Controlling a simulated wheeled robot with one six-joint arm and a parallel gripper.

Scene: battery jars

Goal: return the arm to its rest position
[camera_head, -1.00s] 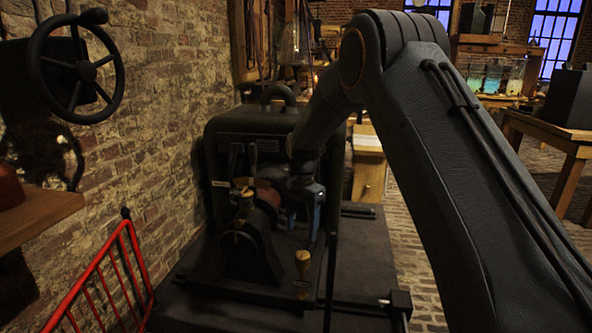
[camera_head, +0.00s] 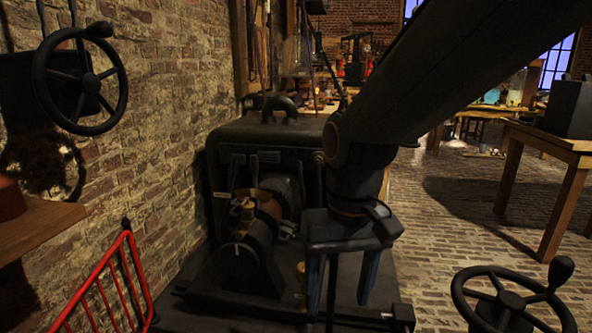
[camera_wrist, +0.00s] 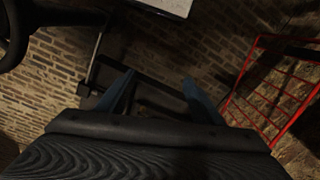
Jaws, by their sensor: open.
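My gripper (camera_head: 341,285) is in the head view right of centre, pointing down, with its two blue fingers apart and nothing between them. It hangs in front of and to the right of the dark machine (camera_head: 262,140), over the black base plate. My dark arm reaches in from the upper right. In the wrist view my gripper (camera_wrist: 158,97) shows both blue fingers spread, with brick floor and part of a dark base beyond them. Part of the machine's right side is hidden behind my gripper and arm.
A red railing (camera_head: 108,285) stands at the left front, below a wall handwheel (camera_head: 80,75). Another handwheel (camera_head: 512,298) is at the lower right. A wooden table (camera_head: 545,150) stands at the right. Brick floor (camera_head: 455,200) between is clear.

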